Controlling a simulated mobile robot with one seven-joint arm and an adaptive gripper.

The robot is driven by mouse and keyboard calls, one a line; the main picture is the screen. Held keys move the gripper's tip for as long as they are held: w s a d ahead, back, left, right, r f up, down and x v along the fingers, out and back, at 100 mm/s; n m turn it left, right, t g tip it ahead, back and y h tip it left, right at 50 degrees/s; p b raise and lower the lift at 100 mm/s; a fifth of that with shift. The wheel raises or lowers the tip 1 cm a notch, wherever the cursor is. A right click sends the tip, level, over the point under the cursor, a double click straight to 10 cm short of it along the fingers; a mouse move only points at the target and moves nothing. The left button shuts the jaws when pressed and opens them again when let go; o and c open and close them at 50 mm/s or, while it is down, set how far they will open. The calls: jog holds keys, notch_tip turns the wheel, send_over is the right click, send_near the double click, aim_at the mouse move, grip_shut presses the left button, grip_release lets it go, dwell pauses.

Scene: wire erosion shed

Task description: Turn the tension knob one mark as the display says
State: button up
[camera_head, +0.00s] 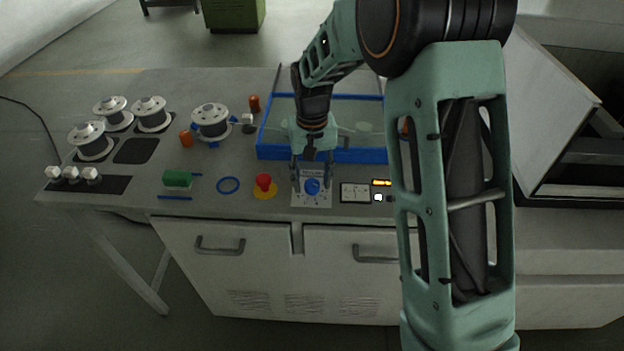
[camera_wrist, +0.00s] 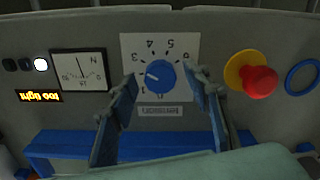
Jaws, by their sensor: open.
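The blue tension knob (camera_wrist: 161,76) sits on a white dial plate (camera_wrist: 181,44) with numbers from 1 to 6; the picture of it is upside down. Its white pointer mark is on the left in the wrist view, seemingly near 2. My gripper (camera_wrist: 165,83) is open, with one finger on each side of the knob and gaps showing between. In the head view my gripper (camera_head: 312,182) is over the knob (camera_head: 312,187). The lit display (camera_wrist: 39,97) reads "too tight", upside down; it shows orange in the head view (camera_head: 381,182).
A needle gauge (camera_wrist: 80,70) is left of the dial in the wrist view. A red mushroom button (camera_wrist: 260,82) on a yellow base and a blue ring (camera_wrist: 301,77) are to its right. A blue-rimmed tank (camera_head: 350,155) stands behind the knob. Wire spools (camera_head: 211,121) stand at left.

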aim_at(312, 183)
notch_tip(312, 183, up, 12)
dwell(0.4)
jog(key=shift+f, duration=0.1)
